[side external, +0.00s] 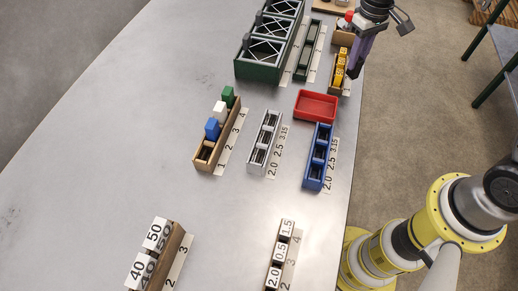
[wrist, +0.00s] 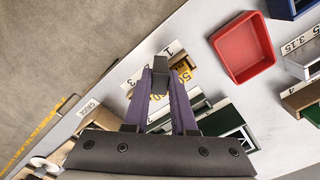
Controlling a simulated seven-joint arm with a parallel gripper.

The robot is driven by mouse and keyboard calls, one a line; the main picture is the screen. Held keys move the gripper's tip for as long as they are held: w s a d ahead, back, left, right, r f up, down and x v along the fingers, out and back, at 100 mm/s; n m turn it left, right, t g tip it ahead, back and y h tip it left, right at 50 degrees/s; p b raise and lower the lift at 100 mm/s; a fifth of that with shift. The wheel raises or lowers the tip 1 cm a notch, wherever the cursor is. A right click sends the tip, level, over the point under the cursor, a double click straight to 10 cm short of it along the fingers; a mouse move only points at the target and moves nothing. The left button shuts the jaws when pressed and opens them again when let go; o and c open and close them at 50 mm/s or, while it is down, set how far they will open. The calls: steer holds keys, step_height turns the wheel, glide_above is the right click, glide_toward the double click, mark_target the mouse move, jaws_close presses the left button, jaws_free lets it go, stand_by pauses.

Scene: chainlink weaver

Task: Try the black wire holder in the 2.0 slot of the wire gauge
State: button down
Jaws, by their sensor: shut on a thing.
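My gripper (side external: 354,66) is at the upper right of the side view, its purple fingers pointing down beside the rack of yellow blocks. In the wrist view its fingers (wrist: 160,82) are shut on a small dark block, the black wire holder (wrist: 160,68). A grey rack (side external: 264,143) and a blue rack (side external: 318,157) each have slots beside labels 2.0, 2.5 and 3.15. The 2.0 end of each is nearest the bottom of the side view. I cannot tell which rack is the wire gauge. A strip reading GAUGE (wrist: 88,107) shows in the wrist view.
A red tray (side external: 316,106) lies between my gripper and the blue rack. A wooden rack (side external: 204,155) holds green, white and blue blocks. Green crates (side external: 262,70) stand at the back. Numbered blocks (side external: 155,236) are near the front.

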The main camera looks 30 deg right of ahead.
steer(key=shift+r, duration=0.1)
stand_by(0.4)
step_height(320, 180, up, 12)
steer(key=a, duration=0.1)
steer(key=s+a+m, duration=0.2)
steer(key=a+m, duration=0.3)
steer(key=a, duration=1.2)
steer(key=s+a+m, duration=0.2)
steer(key=s+a, duration=0.2)
steer(key=a, duration=0.4)
steer(key=s+a+m, duration=0.2)
steer(key=s+a, duration=0.2)
steer(key=a, duration=0.3)
steer(key=shift+w+f, duration=0.1)
steer(key=shift+f, duration=5.9)
steer(key=c, duration=0.7)
jaws_free()
